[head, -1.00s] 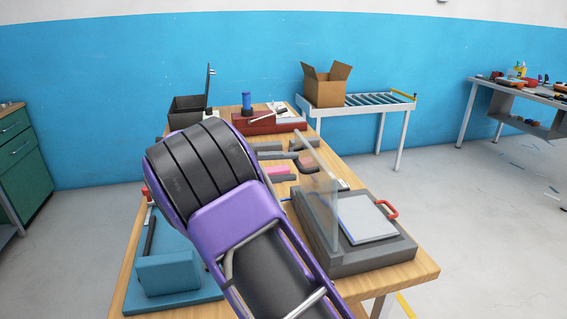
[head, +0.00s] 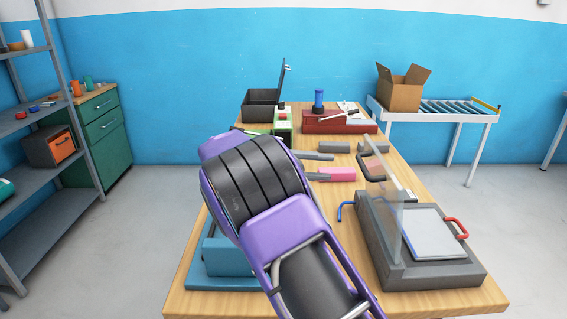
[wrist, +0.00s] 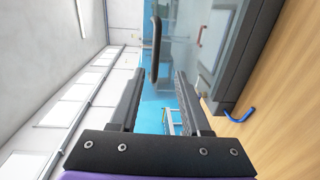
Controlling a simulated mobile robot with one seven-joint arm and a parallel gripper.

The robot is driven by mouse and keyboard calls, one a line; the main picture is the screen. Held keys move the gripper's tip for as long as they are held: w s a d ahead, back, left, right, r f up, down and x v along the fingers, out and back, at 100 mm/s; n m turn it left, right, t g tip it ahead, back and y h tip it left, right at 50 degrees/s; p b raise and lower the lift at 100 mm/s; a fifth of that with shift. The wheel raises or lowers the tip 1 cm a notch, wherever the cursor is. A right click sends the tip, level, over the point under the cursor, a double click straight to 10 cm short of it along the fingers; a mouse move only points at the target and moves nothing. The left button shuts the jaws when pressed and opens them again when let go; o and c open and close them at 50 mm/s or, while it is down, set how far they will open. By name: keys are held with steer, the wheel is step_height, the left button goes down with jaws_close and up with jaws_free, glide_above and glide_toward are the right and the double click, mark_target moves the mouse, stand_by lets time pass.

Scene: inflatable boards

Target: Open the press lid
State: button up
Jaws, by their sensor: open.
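The press is a grey base (head: 436,280) at the right front of the table, with a white plate (head: 432,236) that has a red handle (head: 456,228) on its right. Its clear lid (head: 387,200) stands up, tilted, along the left side of the base. In the wrist view, my gripper (wrist: 160,82) is open and empty. The lid's black handle (wrist: 156,48) is ahead of the fingertips, apart from them as far as I can see. In the head view my purple arm hides the gripper.
A blue hook (head: 346,210) sticks out at the left of the base. Grey and pink blocks (head: 336,174) lie mid-table, a red device (head: 338,122) and an open black box (head: 262,104) at the back. A teal device (head: 222,255) is partly behind my arm.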

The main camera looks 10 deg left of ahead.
steer(key=s+a, duration=0.1)
steer(key=a, duration=0.8)
steer(key=shift+r+p, duration=0.3)
steer(key=shift+p, duration=0.1)
steer(key=shift+s+a, duration=0.1)
